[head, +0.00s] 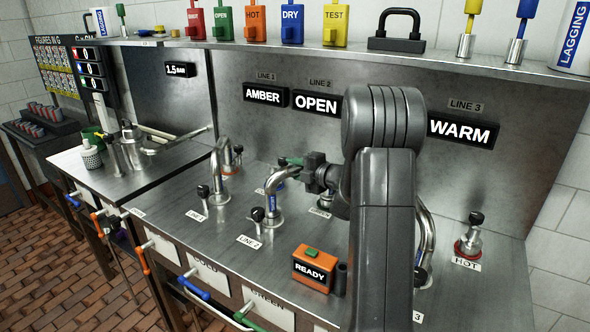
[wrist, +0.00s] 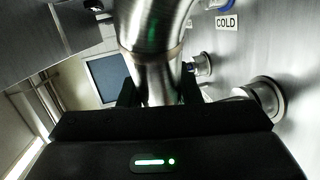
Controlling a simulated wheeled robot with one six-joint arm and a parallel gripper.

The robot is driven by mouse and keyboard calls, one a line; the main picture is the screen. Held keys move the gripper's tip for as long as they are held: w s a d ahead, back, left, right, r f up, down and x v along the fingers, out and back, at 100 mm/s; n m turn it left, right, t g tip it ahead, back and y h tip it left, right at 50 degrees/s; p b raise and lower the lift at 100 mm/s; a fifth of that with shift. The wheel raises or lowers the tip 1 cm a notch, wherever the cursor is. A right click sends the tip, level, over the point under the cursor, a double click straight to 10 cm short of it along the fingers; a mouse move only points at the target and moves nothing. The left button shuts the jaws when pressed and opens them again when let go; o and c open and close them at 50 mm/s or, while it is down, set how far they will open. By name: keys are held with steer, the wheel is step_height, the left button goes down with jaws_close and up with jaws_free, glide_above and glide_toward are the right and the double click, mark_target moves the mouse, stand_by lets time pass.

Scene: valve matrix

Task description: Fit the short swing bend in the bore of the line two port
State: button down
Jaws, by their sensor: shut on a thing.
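A polished steel bend (head: 276,190) with a blue label rises at the LINE 2 tag (head: 248,241) and curves over to the right at its top. I take it for the short swing bend. Its foot is at the line two port (head: 272,227); I cannot tell whether it is seated in the bore. My gripper (head: 302,172) is at the bend's upper end. In the wrist view my gripper (wrist: 159,93) is shut on a steel pipe (wrist: 155,35), its fingers on either side. My arm hides part of the bench on the right.
A line 1 bend (head: 226,157) stands to the left, and another bend (head: 427,235) shows right of my arm. An orange READY box (head: 318,269) is in front. A red-ringed HOT port (head: 468,246) is at right. The wrist view shows a COLD label (wrist: 227,22) and a steel port (wrist: 266,97).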

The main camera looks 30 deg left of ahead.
steer(key=shift+f, duration=0.2)
steer(key=c, duration=1)
jaws_free()
steer(key=shift+o, duration=0.2)
steer(key=shift+d, duration=0.15)
steer(key=b+v, duration=0.1)
steer(key=v, duration=1.2)
steer(key=shift+s+d+b, duration=0.2)
steer(key=shift+d+b, duration=0.1)
step_height(320, 180, up, 8)
steer(key=p, duration=0.5)
steer(key=shift+f, duration=0.15)
